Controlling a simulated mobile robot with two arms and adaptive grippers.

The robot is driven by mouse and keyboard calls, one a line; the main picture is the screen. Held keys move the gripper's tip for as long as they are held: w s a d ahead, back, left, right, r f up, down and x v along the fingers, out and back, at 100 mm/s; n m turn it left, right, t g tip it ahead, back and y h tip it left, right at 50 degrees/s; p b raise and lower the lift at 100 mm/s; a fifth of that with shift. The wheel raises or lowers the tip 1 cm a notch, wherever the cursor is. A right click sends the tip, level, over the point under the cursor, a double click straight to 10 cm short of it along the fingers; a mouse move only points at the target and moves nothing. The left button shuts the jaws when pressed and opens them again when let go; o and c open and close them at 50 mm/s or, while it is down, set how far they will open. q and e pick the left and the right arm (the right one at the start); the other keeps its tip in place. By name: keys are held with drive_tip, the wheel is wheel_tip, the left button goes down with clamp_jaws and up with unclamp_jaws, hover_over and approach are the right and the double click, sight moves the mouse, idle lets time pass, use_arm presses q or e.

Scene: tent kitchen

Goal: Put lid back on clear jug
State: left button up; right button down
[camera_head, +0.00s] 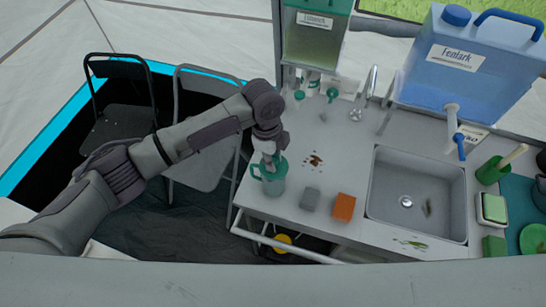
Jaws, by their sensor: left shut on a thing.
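The clear jug (271,184) is a small teal-tinted vessel with a handle on its left. It stands upright at the left end of the grey counter, near the front edge. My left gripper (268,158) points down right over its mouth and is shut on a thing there. A teal-green piece, which looks like the lid, shows at the fingertips by the jug's top. The fingers hide part of it, so I cannot tell whether it is seated on the rim or just above. My right gripper is not in view.
A grey block (310,199) and an orange sponge (344,207) lie right of the jug. The sink (416,195) is farther right. A blue water container (465,70) and a green one (315,35) stand behind. Folding chairs (205,130) are left of the counter.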

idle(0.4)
use_arm(q)
drive_tip(key=o, duration=1.4)
drive_tip(key=shift+r+p, duration=2.25)
drive_tip(key=shift+r, duration=1.25)
drive_tip(key=shift+c, duration=0.2)
clamp_jaws()
